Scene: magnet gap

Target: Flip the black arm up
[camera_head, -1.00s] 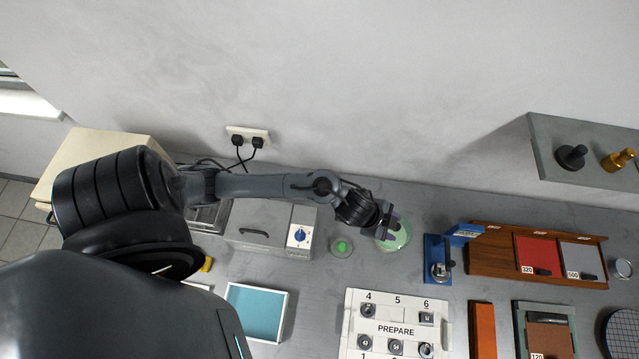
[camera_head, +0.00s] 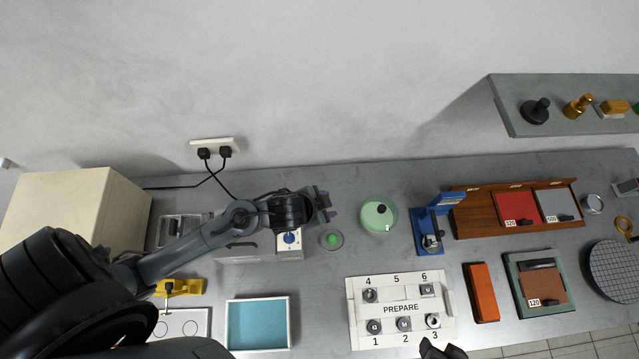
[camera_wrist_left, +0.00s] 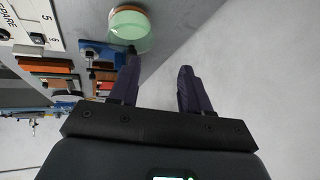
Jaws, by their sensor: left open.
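I cannot tell for sure which part is the black arm. A small black lever (camera_head: 168,289) shows on the yellow fixture (camera_head: 185,287) at the left front. My left gripper (camera_head: 330,205) is open and empty, above the bench between the grey box (camera_head: 258,250) with the blue dial and the round green dish (camera_head: 374,221) with a black knob. The wrist view shows its two dark fingers (camera_wrist_left: 158,70) spread apart, with the green dish (camera_wrist_left: 130,28) beyond them. Dark tips at the bottom edge seem to be my right gripper (camera_head: 441,349), mostly cut off.
A blue stand (camera_head: 425,225), wooden rack (camera_head: 480,222) and white PREPARE tray (camera_head: 400,335) lie right of the left gripper. A small round green button (camera_head: 332,239) sits below it. A blue-lined tray (camera_head: 258,323) is at front. A grey shelf (camera_head: 570,122) juts out upper right.

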